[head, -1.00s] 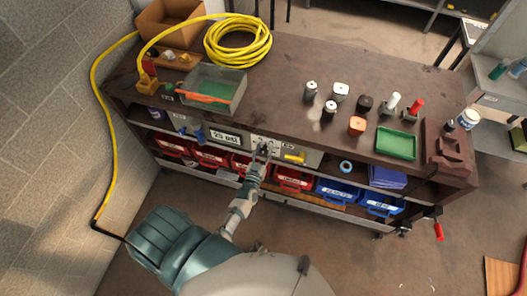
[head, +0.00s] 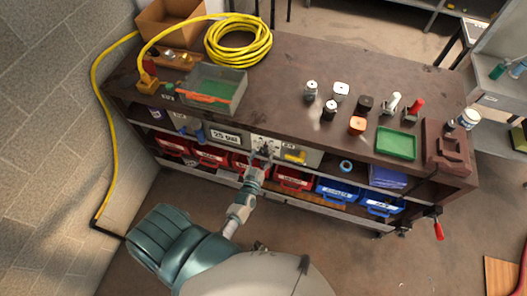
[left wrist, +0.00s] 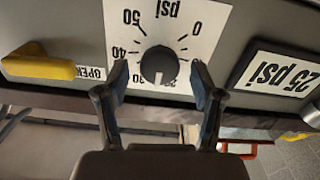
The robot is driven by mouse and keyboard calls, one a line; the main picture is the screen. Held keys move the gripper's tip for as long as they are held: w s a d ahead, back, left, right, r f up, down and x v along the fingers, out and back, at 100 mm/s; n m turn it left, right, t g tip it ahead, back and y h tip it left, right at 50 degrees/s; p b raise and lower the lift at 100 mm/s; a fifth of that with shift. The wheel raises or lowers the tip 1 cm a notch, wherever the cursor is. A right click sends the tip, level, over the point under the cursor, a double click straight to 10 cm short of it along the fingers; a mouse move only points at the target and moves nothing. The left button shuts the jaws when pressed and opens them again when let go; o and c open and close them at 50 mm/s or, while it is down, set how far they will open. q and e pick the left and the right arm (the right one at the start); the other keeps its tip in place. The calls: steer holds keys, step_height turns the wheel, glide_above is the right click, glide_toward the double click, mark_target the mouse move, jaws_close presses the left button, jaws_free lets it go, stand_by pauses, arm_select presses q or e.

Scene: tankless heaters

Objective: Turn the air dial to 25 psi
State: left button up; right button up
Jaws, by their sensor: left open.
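The air dial's black round knob (left wrist: 158,65) sits on a white psi scale plate (left wrist: 190,20), seen upside down in the left wrist view. The knob's white mark points down in the picture, toward the partly hidden lower numbers; the exact reading is hard to tell. My left gripper (left wrist: 158,85) is open, one finger on each side of the knob, with a gap to it on both sides. In the head view my left gripper (head: 262,159) is in front of the dial plate (head: 266,144) on the bench front. My right gripper is not in view.
A "25 psi" sign (left wrist: 276,75) is beside the dial; it also shows in the head view (head: 226,137). A yellow handle (left wrist: 38,64) is on the dial's other side. Red bins (head: 293,179) and blue bins (head: 337,189) sit on the shelf below. The bench top holds small items and a yellow hose (head: 238,42).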

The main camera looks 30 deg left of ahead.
arm_select(q)
steer(key=v, duration=0.9)
steer(key=shift+s+d, duration=0.15)
steer(key=shift+s, duration=0.1)
steer(key=s+d+f+m+g+h, duration=0.1)
steer(key=s+d+f+g+h, duration=0.15)
steer(key=f, duration=0.55)
steer(key=s+d+f+m+g+h, duration=0.15)
steer(key=s+f, duration=0.25)
steer(key=f, duration=0.4)
steer(key=s+d+f+m+g+h, duration=0.1)
steer(key=s+d+f+g, duration=0.2)
steer(key=f, duration=0.5)
steer(key=s+a+f+m+g, duration=0.1)
steer(key=s+f+g, duration=0.2)
steer(key=s+f, duration=0.2)
steer(key=s+a+f+m+g, duration=0.1)
steer(key=s+f+g, duration=0.2)
steer(key=s, duration=0.8)
steer(key=s+a+f+m+g+y, duration=0.1)
steer(key=s+f+g, duration=0.2)
steer(key=s+f, duration=0.4)
steer(key=shift+s+a+f+g, duration=0.25)
steer(key=shift+s+g, duration=0.05)
steer(key=shift+s, duration=0.55)
